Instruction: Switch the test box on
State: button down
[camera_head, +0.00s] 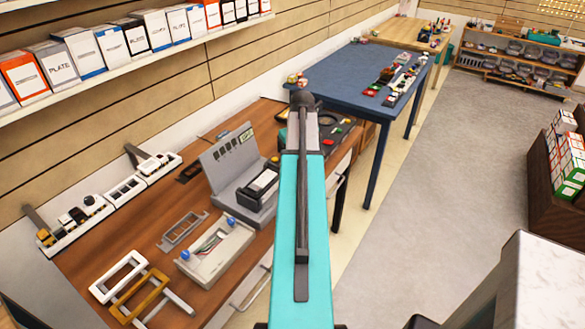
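A dark flat unit (337,134) with a green spot and a red spot lies at the right end of the brown workbench (150,232). My turquoise arm covers its left part. A grey unit (222,172) with a raised back panel and a black block stands left of my arm. I cannot tell for sure which of these is the test box, nor whether any switch is on. My arm stretches forward over the bench's right side. My gripper does not show; it is hidden beyond the arm or out of view.
A pale tray with blue knobs (215,250) and white and tan frames (120,275) lie on the near bench. White racks (120,190) line the wall side. A blue table (375,72) with small items stands beyond. The grey floor (420,200) at right is clear.

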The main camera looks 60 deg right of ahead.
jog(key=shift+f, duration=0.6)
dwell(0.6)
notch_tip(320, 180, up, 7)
jog(key=p, duration=0.4)
dwell(0.9)
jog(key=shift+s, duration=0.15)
dwell(0.4)
